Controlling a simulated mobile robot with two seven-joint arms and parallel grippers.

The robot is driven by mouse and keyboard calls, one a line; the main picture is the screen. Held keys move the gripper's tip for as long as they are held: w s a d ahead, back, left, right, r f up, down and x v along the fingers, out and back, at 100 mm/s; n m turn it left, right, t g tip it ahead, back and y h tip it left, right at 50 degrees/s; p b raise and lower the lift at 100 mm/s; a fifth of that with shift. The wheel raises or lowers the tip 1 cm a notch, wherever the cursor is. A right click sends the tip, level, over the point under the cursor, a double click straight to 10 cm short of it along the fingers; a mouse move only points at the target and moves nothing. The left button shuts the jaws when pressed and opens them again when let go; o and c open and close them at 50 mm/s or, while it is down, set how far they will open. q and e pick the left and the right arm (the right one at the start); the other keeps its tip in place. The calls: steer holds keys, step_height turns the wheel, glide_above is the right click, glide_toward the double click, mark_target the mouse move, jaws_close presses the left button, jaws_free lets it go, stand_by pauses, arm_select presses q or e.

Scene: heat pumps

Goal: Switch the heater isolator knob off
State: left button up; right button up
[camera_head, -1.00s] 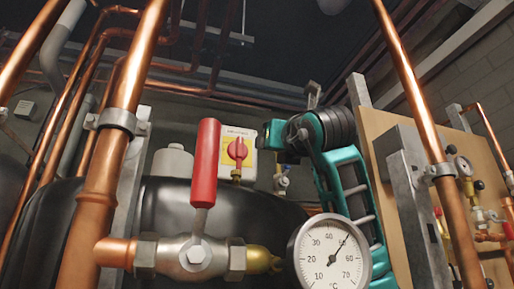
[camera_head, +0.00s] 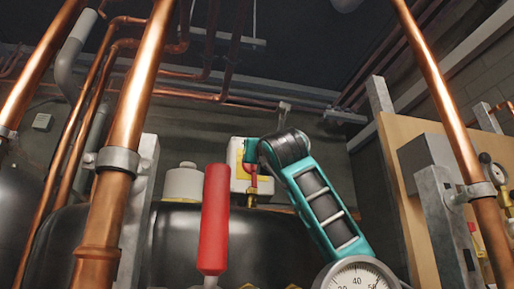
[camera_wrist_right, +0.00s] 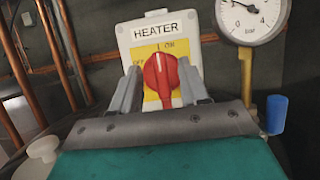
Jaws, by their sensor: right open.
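The heater isolator is a white box with a yellow plate (camera_head: 237,176) beyond the black tank in the head view. In the right wrist view the isolator box (camera_wrist_right: 185,48) is labelled HEATER. Its red knob (camera_wrist_right: 161,74) points nearly straight up, close to the ON mark, with the OFF side partly hidden at left. My right gripper (camera_wrist_right: 160,86) is open, with one grey finger on each side of the knob. I cannot tell whether the fingers touch it. In the head view the teal right arm (camera_head: 318,205) reaches to the box and covers its right part. My left gripper is not in view.
A red-handled valve (camera_head: 214,220) and a round thermometer (camera_head: 357,276) stand in front. Copper pipes (camera_head: 125,140) rise at left and right. A pressure gauge (camera_wrist_right: 250,18) and a blue cap (camera_wrist_right: 276,114) are right of the isolator in the wrist view.

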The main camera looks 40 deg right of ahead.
steer(key=shift+x, duration=0.85)
steer(key=shift+c, duration=0.3)
jaws_close()
